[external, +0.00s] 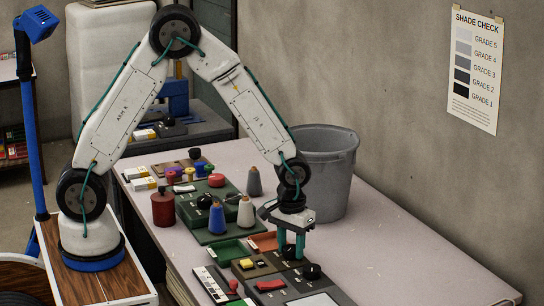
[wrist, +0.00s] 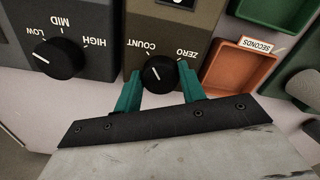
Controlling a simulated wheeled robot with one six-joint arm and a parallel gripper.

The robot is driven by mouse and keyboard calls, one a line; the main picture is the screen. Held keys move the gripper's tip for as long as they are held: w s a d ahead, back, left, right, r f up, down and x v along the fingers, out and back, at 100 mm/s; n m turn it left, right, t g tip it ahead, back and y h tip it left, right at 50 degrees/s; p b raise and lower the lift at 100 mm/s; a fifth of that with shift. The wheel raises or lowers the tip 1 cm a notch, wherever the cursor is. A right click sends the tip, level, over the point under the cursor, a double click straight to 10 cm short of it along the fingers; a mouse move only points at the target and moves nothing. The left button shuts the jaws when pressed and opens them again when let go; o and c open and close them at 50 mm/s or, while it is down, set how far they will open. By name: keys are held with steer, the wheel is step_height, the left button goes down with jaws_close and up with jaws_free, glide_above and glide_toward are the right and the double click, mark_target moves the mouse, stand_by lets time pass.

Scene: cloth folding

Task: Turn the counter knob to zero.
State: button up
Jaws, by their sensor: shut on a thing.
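The counter knob (wrist: 163,70) is round and black, on a brown box (wrist: 174,28) with the words COUNT and ZERO beside it. Its white pointer line leans up and left, on the COUNT side. My gripper (wrist: 160,73) has its teal fingers on either side of the knob and is shut on it. In the external view my gripper (external: 292,252) reaches down to the dark panel on the table, and its fingers hide most of the knob.
Another black knob (wrist: 58,58), marked LOW, MID and HIGH, stands close by on the left in the wrist view. An orange tray (wrist: 241,65) labelled SECONDS lies on the right. A grey bucket (external: 325,170) and several spools and cones stand behind my gripper.

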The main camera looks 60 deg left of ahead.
steer(key=m, duration=0.8)
steer(key=shift+a, duration=0.1)
steer(key=m, duration=0.7)
stand_by(0.4)
steer(key=o, duration=1)
steer(key=shift+a, duration=0.1)
